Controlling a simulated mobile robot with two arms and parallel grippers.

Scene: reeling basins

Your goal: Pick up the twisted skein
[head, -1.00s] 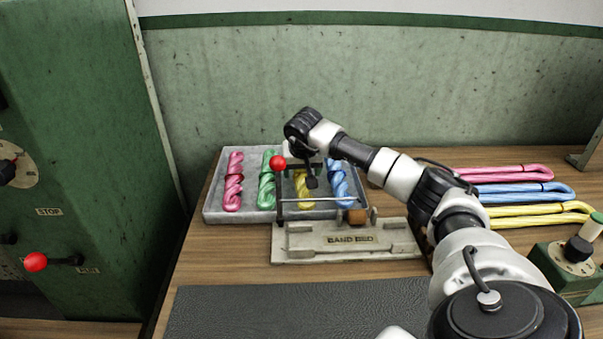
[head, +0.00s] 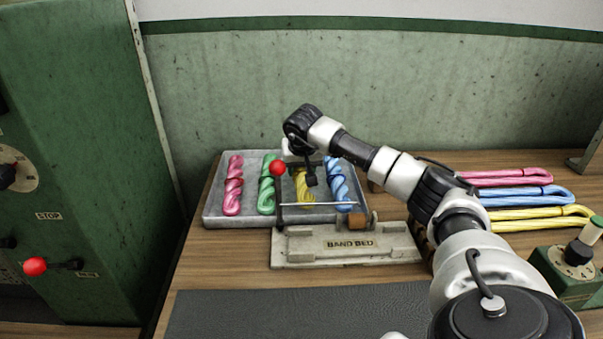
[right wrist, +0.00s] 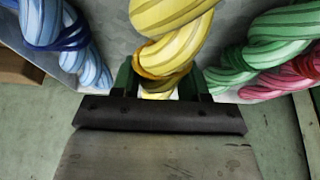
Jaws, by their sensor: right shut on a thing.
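Twisted skeins lie side by side in a grey tray (head: 212,213): pink (head: 233,186), green (head: 267,188), yellow (head: 305,187) and blue (head: 340,186). My right gripper (head: 312,178) is over the tray, at the yellow skein. In the right wrist view, my right gripper (right wrist: 162,86) is shut on the end of the yellow skein (right wrist: 165,25), with a green finger on each side. I cannot tell whether the skein is clear of the tray floor. My left gripper is not in view.
A pale fixture marked "BAND BED" (head: 350,243) with a red-knobbed lever (head: 277,167) stands in front of the tray. Looped pink, blue and yellow skeins (head: 535,213) lie at the right. A dark mat (head: 290,312) covers the front. A green cabinet (head: 80,130) stands left.

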